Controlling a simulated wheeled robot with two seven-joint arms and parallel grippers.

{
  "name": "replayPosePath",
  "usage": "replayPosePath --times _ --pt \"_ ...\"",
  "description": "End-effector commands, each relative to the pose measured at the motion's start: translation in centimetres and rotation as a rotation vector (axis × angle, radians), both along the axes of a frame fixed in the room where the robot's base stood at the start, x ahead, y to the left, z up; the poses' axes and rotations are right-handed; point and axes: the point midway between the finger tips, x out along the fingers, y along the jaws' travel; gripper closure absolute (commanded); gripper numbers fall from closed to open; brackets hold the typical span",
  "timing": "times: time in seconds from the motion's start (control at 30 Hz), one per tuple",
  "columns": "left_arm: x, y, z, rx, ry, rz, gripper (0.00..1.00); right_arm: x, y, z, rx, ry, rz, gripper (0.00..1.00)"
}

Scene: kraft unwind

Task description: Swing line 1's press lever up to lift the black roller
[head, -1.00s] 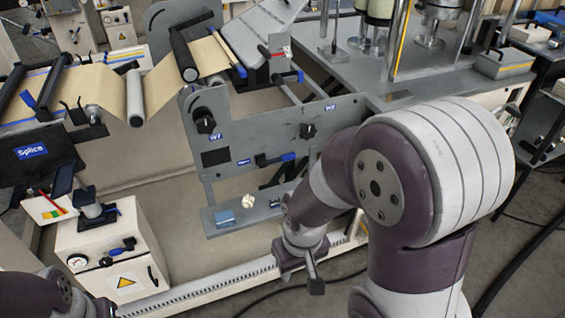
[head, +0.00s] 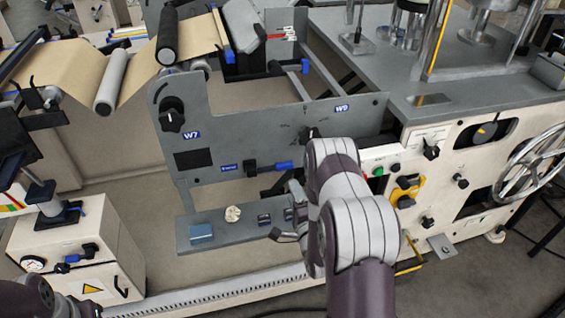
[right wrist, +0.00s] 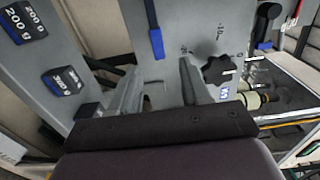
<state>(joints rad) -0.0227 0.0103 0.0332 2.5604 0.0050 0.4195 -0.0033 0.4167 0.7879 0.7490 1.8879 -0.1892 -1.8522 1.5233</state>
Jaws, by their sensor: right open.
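A horizontal black lever with a blue handle (head: 284,166) is on the lower part of the grey machine panel (head: 235,130). Its blue handle also shows in the right wrist view (right wrist: 156,42), beyond the gap between my fingers. I cannot read whether it is line 1's press lever. My right gripper (right wrist: 158,70) is open and empty, apart from the handle. In the head view my right arm partly hides it. My left gripper is out of view.
A black knob (right wrist: 218,70) sits close to my right finger. A control panel with buttons (head: 379,171) stands to the right.

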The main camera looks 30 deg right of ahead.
Motion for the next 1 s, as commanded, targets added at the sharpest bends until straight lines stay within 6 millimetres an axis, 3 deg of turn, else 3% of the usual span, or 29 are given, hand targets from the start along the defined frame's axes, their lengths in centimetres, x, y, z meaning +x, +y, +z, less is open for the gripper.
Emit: replayPosePath --times 0.4,0.6,0.83,1.0 --pt "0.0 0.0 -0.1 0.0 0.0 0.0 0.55 9.5 -2.2 0.1 -0.005 0.001 0.001 0.53" --pt "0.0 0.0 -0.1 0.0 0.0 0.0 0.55 11.3 -2.7 0.1 -0.004 0.003 0.0 0.53" --pt "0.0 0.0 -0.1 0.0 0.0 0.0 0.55 11.4 -2.8 0.1 -0.005 0.004 -0.001 0.53" --pt "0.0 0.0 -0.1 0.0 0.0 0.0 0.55 11.4 -2.8 0.1 -0.005 0.004 0.0 1.0"
